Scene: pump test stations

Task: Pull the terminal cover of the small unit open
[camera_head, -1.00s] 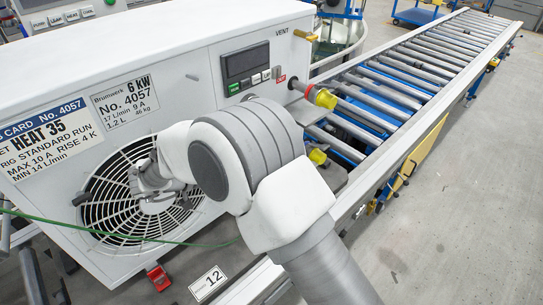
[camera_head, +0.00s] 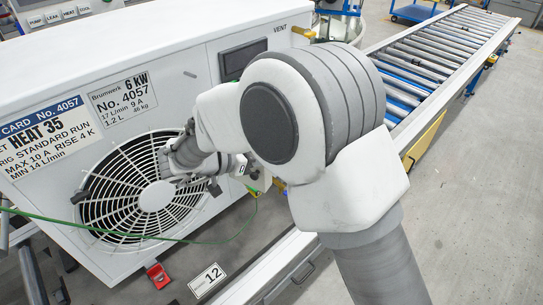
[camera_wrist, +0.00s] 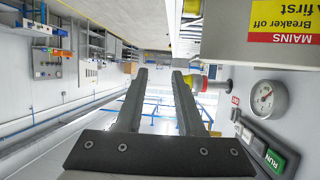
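The white unit (camera_head: 150,65) marked 6 kW, No. 4057, fills the left of the head view, with a round fan grille (camera_head: 150,195) on its front. My gripper shows in the head view (camera_head: 250,175) beside the grille, near the unit's right edge, partly hidden by my arm. In the wrist view my gripper (camera_wrist: 160,75) is open, with nothing between its fingers. A light box (camera_wrist: 220,30) with a red and yellow MAINS label (camera_wrist: 290,24) is at the upper right there, apart from the fingers. I cannot tell whether it is the terminal cover.
In the wrist view a gauge (camera_wrist: 264,98), a green RUN button (camera_wrist: 275,159) and a red-and-yellow fitting (camera_wrist: 195,83) lie right of the fingers. A green cable (camera_head: 120,234) crosses the unit's front. A roller conveyor (camera_head: 440,55) runs behind; floor at right is clear.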

